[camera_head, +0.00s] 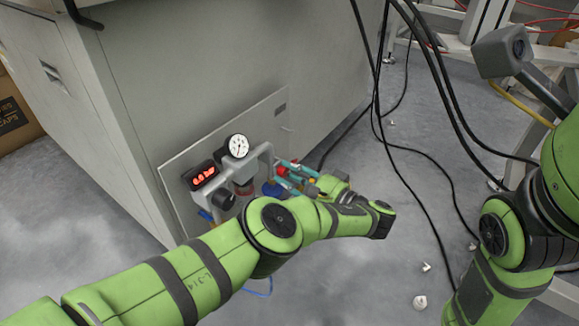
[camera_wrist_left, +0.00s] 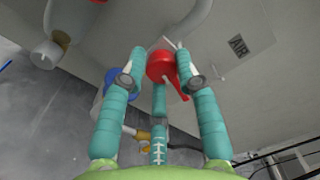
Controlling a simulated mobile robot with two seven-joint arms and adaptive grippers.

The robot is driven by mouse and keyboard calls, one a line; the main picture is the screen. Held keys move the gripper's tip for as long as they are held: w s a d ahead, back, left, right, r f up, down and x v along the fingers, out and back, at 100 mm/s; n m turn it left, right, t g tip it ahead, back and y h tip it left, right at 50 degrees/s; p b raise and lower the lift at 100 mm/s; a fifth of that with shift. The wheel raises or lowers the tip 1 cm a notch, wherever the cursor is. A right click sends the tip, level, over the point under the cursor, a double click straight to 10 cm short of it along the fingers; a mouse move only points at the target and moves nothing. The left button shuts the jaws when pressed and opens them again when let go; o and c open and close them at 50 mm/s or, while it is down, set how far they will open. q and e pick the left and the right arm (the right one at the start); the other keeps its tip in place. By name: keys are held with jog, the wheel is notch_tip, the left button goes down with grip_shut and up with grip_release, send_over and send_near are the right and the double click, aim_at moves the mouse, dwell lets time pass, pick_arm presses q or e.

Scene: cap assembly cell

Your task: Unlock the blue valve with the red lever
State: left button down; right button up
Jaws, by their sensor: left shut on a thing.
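My left gripper (camera_head: 284,172) reaches the panel on the cabinet's side, its teal fingers around the red lever (camera_head: 281,169). In the left wrist view, the left gripper (camera_wrist_left: 160,58) has its fingertips on either side of the red lever (camera_wrist_left: 161,65) and is shut on it. The lever's thin handle slants down to the right, partly behind a finger. The blue valve (camera_head: 271,189) is just below the lever; in the left wrist view the blue valve (camera_wrist_left: 121,80) is partly hidden by the left finger. My right gripper is out of view.
The panel (camera_head: 182,168) carries a pressure gauge (camera_head: 238,146), a red digital display (camera_head: 203,177) and grey piping (camera_head: 264,154). Black cables (camera_head: 414,146) hang to the right of the cabinet. Small white pieces (camera_head: 420,302) lie on the floor.

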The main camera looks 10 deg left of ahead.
pick_arm(q)
jog(key=shift+s+n+p, duration=0.15)
jog(key=shift+n+p, duration=0.15)
jog(key=shift+n, duration=1.5)
jog(key=shift+f, duration=0.1)
jog(key=c, duration=1)
grip_release()
jog(key=shift+o, duration=0.2)
